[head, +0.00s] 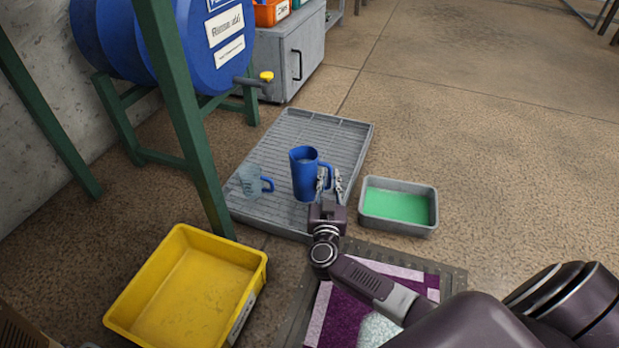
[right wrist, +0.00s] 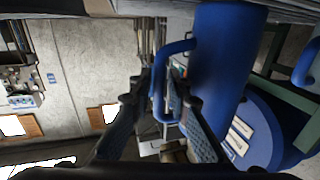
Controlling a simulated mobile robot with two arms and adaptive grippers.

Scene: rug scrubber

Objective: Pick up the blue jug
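The blue jug (head: 304,174) stands upright on the grey slatted grate (head: 346,138), its handle facing right. My right gripper (head: 330,178) is at the jug's handle side. In the right wrist view, the jug (right wrist: 222,60) fills the upper right, and the fingers of my right gripper (right wrist: 168,90) lie on either side of its handle, one of them in the space between handle and body. The fingers look spread, with some room around the handle; contact is not clear. My left gripper is not in view.
A clear measuring jug with a blue handle (head: 252,182) stands left of the blue jug. A grey tub of green liquid (head: 397,205) is to the right. A yellow bin (head: 187,290) is at front left. A blue barrel (head: 215,45) with a yellow-handled tap stands behind on green supports.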

